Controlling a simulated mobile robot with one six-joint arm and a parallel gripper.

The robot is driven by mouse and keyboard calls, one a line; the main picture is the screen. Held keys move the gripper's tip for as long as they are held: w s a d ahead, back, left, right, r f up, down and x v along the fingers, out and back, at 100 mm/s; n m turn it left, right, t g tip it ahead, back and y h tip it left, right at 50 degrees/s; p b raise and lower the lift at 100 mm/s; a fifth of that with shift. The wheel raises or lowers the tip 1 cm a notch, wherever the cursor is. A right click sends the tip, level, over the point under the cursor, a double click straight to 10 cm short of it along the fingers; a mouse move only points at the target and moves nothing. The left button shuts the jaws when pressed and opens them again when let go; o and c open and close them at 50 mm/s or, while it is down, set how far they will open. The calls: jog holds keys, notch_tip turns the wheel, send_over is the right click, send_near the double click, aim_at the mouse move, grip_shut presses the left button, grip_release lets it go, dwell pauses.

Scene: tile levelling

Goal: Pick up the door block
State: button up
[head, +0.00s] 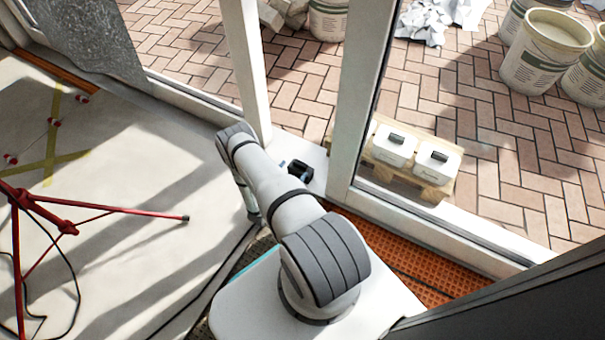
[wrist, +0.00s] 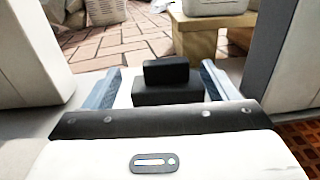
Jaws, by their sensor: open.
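The door block (wrist: 166,88) is a black stepped block, a smaller part on top of a wider one. In the wrist view it stands upright on the pale sill between the two blue-grey fingers of my gripper (wrist: 161,74). The fingers are open, one on each side, with a visible gap to the block. In the head view the block (head: 300,171) shows as a small dark shape on the sill in the door opening, just beyond my arm. My gripper is mostly hidden behind my arm there.
White door posts (head: 345,100) rise on both sides of the opening. Outside on brick paving stand a wooden pallet (head: 405,175) with white canisters (head: 437,160) and several buckets (head: 545,50). A red tripod (head: 60,225) stands on the floor at left.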

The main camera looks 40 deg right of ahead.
aim_at(299, 166)
jog(key=shift+s+f, duration=0.15)
jog(key=shift+f, duration=0.35)
jog(key=shift+d+f+b, duration=0.1)
jog(key=shift+d+b, duration=0.2)
jog(key=shift+d, duration=0.05)
jog(key=b+x, duration=0.1)
jog(key=x, duration=0.2)
jog(key=b+x, duration=0.2)
jog(key=x, duration=0.1)
jog(key=shift+d+r, duration=0.25)
jog(key=shift+w+d+r, duration=0.1)
jog(key=shift+w+d, duration=0.1)
jog(key=shift+c, duration=0.3)
jog(key=c, duration=1.5)
